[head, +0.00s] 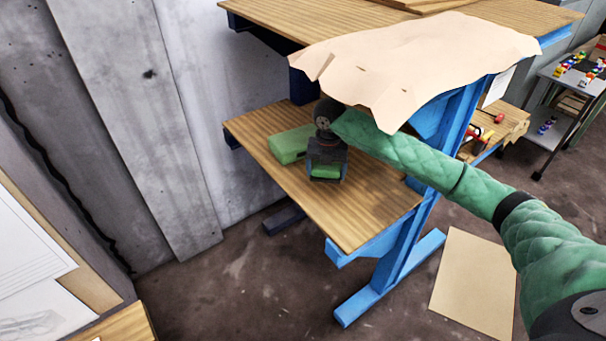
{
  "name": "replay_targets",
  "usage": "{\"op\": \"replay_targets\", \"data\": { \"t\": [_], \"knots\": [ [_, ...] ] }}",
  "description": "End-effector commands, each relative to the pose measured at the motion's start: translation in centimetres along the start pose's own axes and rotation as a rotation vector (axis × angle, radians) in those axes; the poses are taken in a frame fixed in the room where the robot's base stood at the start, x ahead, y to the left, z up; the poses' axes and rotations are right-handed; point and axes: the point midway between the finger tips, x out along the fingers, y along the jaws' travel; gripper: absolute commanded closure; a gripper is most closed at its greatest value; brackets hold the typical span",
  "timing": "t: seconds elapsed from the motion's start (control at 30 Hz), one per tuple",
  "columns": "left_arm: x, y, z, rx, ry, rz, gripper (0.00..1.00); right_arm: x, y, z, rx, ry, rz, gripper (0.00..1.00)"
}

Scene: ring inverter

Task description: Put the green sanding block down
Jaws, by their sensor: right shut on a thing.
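My right gripper (326,174) reaches in from the right over the lower wooden shelf (375,208) of the blue-framed bench. It is shut on a small green block (325,171), the green sanding block as far as I can tell. Most of that block is hidden by the gripper, and I cannot tell whether it touches the shelf. A larger light green block (288,146) lies on the shelf just left of and behind the gripper. My left gripper is not in view.
A crumpled tan sheet (430,55) drapes over the bench top above the shelf, close to my right arm. The shelf's front right part is bare. A flat tan board (474,283) lies on the floor. A grey cart (575,80) stands at the far right.

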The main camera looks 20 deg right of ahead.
Motion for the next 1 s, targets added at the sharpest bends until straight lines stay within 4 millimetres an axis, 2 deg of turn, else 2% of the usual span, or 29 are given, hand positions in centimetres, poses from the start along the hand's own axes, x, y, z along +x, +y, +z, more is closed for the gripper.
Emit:
{"op": "replay_targets", "data": {
  "t": [0.03, 0.13, 0.5, 0.77, 1.0],
  "knots": [
    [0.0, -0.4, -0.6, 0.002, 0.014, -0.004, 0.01, 0.1, 0.9, 0.5, 0.000, 0.003, 0.002, 0.44],
    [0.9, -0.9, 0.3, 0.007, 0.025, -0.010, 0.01, 1.0, 2.3, 1.6, 0.001, 0.002, 0.002, 0.44],
    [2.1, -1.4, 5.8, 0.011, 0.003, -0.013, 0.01, 4.7, 6.8, 5.2, 0.000, 0.001, 0.002, 0.44],
    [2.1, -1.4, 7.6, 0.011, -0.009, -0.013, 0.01, 6.0, 7.3, 5.6, 0.000, 0.002, 0.000, 0.44],
    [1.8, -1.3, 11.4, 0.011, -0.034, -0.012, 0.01, 8.4, 7.3, 5.6, 0.000, 0.001, 0.001, 0.44]
  ]
}}
